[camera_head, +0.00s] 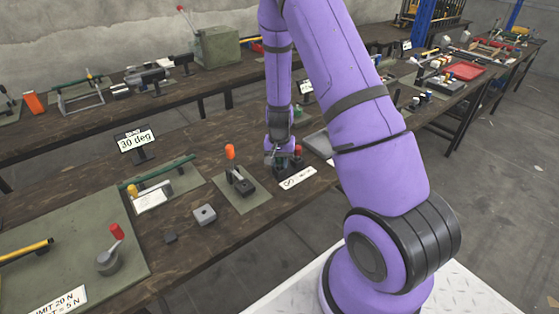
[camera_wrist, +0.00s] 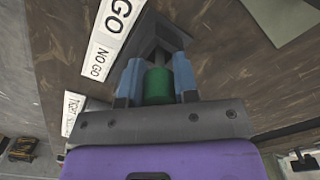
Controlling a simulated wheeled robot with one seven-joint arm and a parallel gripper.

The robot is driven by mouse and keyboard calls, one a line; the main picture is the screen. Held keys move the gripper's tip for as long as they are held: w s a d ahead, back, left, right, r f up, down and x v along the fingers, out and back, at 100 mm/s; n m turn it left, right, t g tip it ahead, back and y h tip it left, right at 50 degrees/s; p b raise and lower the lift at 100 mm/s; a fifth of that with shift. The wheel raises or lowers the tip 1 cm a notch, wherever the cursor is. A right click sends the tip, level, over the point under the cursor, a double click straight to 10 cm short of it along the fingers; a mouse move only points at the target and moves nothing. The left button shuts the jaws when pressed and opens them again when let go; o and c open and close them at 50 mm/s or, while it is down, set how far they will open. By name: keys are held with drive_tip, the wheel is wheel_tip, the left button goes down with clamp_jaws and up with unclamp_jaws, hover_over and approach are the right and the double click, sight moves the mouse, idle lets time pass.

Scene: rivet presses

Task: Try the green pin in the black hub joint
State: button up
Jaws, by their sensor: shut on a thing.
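My gripper (camera_wrist: 157,80) is shut on the green pin (camera_wrist: 157,88), which stands between its two blue-grey fingers in the wrist view. A dark, angular block (camera_wrist: 160,30), probably the black hub joint, lies just beyond the fingertips, in line with the pin. The pin's far end is hidden, so I cannot tell whether it touches or enters the block. In the head view my gripper (camera_head: 281,155) is low over the middle bench beside a red-topped piece (camera_head: 298,150). The pin and the hub are not clear there.
White GO and NO GO labels (camera_wrist: 108,42) lie left of the block in the wrist view. In the head view, an orange-handled clamp (camera_head: 238,175) stands left of my gripper. A grey holed block (camera_head: 204,215) and a 30 deg sign (camera_head: 135,140) are farther left.

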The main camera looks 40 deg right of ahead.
drive_tip(key=shift+f, duration=0.15)
drive_tip(key=o, duration=1)
wheel_tip(320, 180, up, 11)
drive_tip(key=shift+f, duration=0.1)
